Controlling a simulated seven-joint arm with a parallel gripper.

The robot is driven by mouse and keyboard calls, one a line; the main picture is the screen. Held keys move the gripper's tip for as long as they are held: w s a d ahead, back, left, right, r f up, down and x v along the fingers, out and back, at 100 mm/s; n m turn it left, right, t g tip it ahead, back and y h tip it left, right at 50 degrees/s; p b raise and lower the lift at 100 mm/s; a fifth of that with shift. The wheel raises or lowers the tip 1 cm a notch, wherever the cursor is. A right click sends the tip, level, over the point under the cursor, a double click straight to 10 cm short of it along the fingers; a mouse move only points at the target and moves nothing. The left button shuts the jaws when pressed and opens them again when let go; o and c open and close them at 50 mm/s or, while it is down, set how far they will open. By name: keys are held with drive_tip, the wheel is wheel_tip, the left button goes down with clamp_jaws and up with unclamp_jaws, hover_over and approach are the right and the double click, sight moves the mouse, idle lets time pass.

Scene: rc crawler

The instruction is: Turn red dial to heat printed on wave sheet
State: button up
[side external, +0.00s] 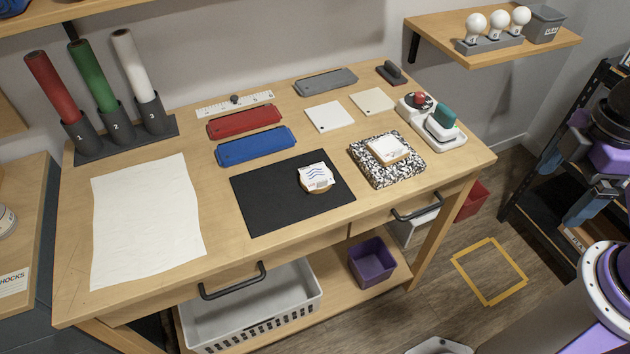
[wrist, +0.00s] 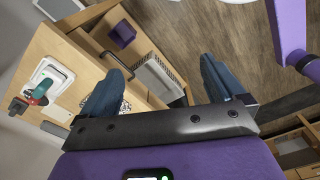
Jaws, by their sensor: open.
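The red dial (side external: 420,99) sits on a white base at the back right of the workbench, beside a small press with a teal handle (side external: 441,118). The dial's setting is too small to read. The wave sheet (side external: 315,177), white with blue wavy lines, lies on a round wooden piece on the black mat; any heat marking is too small to read. In the wrist view, the teal-handled press (wrist: 39,94) and a red spot, likely the dial (wrist: 17,106), are at the far left. My gripper (wrist: 160,65) is open and empty, away from the dial; its fingers are outside the side view.
The workbench (side external: 222,218) also holds a large white sheet (side external: 147,225), a speckled block (side external: 388,168), red (side external: 243,121) and blue (side external: 255,146) bars, and a tube rack (side external: 125,140). A shelf with bulbs (side external: 499,27) overhangs the back right.

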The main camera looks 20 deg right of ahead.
drive_tip(key=c, duration=0.7)
drive_tip(key=w+a+r+m, duration=0.25)
drive_tip(key=w+a, duration=0.25)
drive_tip(key=w, duration=0.7)
drive_tip(key=shift+c, duration=0.2)
drive_tip(key=m, duration=0.3)
hover_over(421, 94)
drive_tip(key=shift+h, duration=0.4)
wheel_tip(421, 94, down, 16)
drive_tip(key=shift+s+a+f, duration=0.1)
clamp_jaws()
